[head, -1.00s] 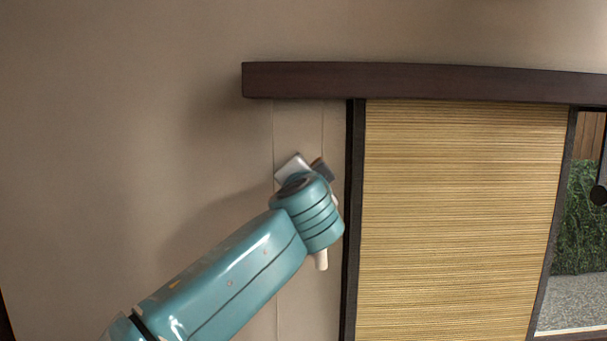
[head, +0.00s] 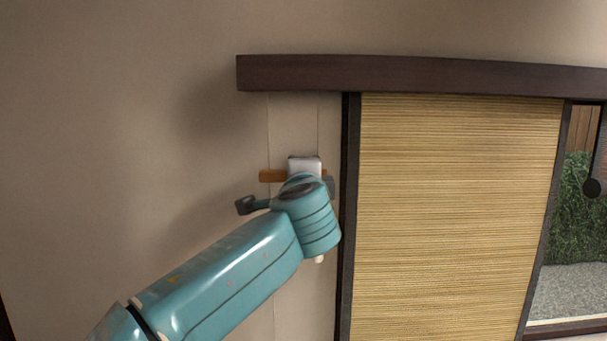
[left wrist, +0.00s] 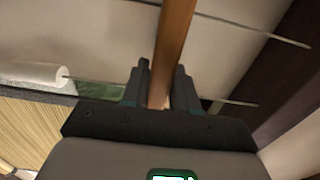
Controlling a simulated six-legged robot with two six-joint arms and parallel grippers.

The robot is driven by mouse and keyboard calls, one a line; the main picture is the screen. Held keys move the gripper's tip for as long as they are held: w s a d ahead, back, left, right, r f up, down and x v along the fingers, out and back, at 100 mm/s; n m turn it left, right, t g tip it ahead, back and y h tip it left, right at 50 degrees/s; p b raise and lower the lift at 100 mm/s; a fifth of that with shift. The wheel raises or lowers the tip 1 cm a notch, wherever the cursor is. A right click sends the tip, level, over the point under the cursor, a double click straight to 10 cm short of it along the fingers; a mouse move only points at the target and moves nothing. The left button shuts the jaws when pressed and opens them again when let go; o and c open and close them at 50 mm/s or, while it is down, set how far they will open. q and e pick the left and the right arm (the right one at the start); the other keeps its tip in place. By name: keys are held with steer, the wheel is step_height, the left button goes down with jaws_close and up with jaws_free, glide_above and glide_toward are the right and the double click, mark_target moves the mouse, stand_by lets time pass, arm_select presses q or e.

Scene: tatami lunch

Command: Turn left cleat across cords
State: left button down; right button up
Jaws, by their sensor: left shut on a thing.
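The left cleat is an orange-brown wooden bar (head: 271,176) on the wall below the dark beam. It lies level in the head view, its middle hidden behind my wrist. Two thin pale cords hang from the beam, the left cord (head: 268,130) and the right cord (head: 318,125); the bar lies across their lines. My left gripper (left wrist: 160,90) is shut on the bar, which stands between its two dark fingers in the left wrist view (left wrist: 172,45). Whether the cords touch the bar is unclear. My right gripper is not in view.
A dark wooden beam (head: 420,75) runs above. A woven straw blind (head: 455,220) in a dark frame stands close to the right of my gripper. A white cylinder (left wrist: 35,75) hangs on a cord. The wall to the left is bare.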

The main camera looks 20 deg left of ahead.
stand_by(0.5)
arm_select(q)
steer(key=c, duration=1)
jaws_free()
steer(key=shift+o, duration=0.2)
steer(key=shift+s+d+f+b, duration=0.1)
steer(key=shift+s+b, duration=0.2)
steer(key=b+v, duration=0.6)
steer(key=v, duration=0.9)
steer(key=shift+s, duration=0.3)
